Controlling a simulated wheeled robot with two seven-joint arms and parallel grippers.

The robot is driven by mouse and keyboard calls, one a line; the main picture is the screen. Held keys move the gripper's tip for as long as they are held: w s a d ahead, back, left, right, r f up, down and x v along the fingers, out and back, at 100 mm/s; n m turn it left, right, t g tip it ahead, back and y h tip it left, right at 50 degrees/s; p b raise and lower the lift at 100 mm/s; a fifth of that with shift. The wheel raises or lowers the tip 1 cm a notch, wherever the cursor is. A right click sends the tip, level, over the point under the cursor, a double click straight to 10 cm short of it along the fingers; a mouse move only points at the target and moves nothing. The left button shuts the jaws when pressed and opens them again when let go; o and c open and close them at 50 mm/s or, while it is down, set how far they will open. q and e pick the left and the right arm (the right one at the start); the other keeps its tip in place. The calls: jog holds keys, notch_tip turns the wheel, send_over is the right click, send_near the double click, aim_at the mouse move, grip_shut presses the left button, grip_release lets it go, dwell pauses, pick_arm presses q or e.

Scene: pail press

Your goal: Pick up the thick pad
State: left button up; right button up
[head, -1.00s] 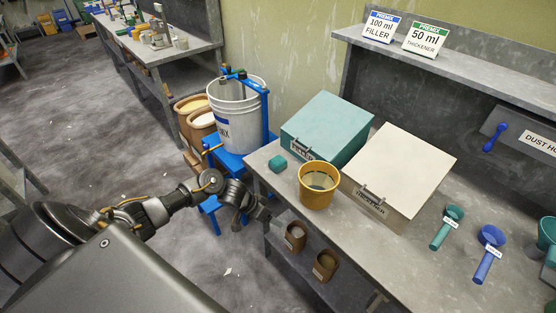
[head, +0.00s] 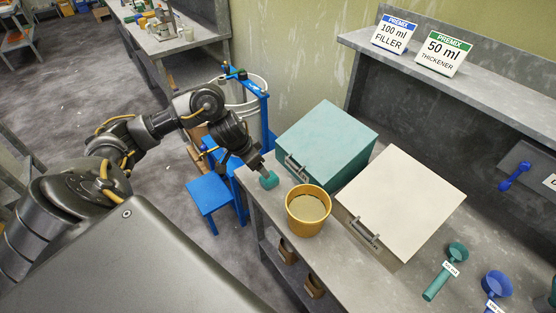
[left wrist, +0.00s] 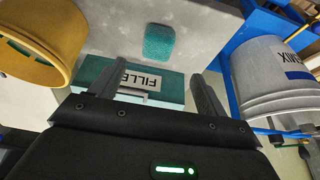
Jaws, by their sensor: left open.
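The thick pad, a small teal block (head: 269,180), lies on the bench near its left edge, in front of the teal box. In the left wrist view the pad (left wrist: 159,43) lies on the grey bench top, ahead of the fingertips and not between them. My left gripper (head: 259,164) is just above and behind the pad in the head view; its two fingers also show spread apart and empty in the left wrist view (left wrist: 166,78). I cannot tell the exact height above the pad. My right gripper is in neither view.
A yellow pail (head: 309,215) stands right of the pad. The teal filler box (head: 330,140) and cream thickener box (head: 400,200) stand behind and to the right. A blue press with a white bucket (head: 243,96) stands left of the bench. Scoops (head: 447,268) lie farther right.

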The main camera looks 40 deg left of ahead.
aim_at(263, 178)
pick_arm(q)
jog(key=b+x, duration=0.1)
jog(key=x, duration=0.4)
jog(key=shift+w, duration=0.15)
jog(key=shift+w+f, duration=0.15)
jog(key=shift+f, duration=0.1)
jog(key=shift+d+f, duration=0.1)
jog(key=x, duration=0.5)
jog(key=shift+d, duration=0.25)
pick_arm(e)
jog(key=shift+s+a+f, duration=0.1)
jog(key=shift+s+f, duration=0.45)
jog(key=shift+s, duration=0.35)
pick_arm(q)
jog(key=shift+c, duration=0.3)
